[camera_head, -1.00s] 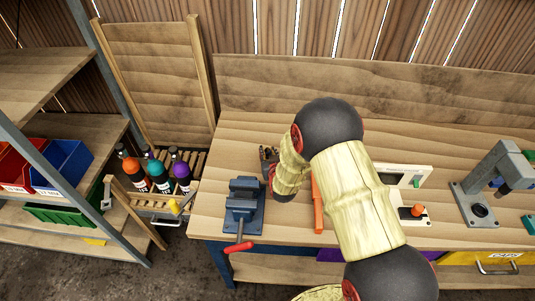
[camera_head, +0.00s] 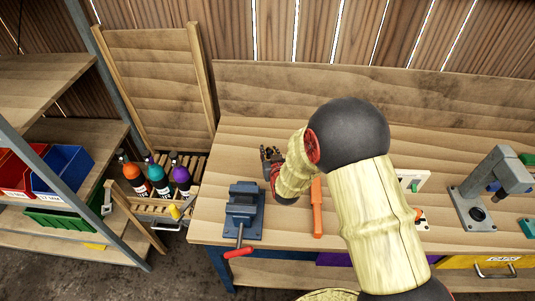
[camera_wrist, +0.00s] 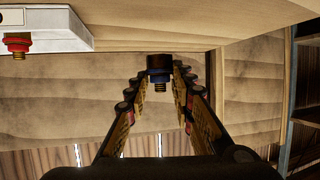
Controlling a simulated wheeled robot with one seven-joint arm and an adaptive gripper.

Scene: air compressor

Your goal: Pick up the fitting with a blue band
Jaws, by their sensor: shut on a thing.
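The fitting with a blue band (camera_wrist: 159,72) is in the wrist view, dark with a blue ring and a threaded end. It sits between the tips of my gripper (camera_wrist: 160,78), which is shut on it. The fitting appears held clear of the wooden surface behind it. In the head view my gripper (camera_head: 271,157) is small, over the back part of the workbench (camera_head: 222,180), behind the vise. The fitting cannot be made out there.
A blue vise (camera_head: 243,210) and an orange-handled tool (camera_head: 317,208) are on the bench near the gripper. A white box (camera_wrist: 45,22) with a red-banded fitting (camera_wrist: 17,44) is at the wrist view's upper left. A grey press (camera_head: 490,188) stands at the right.

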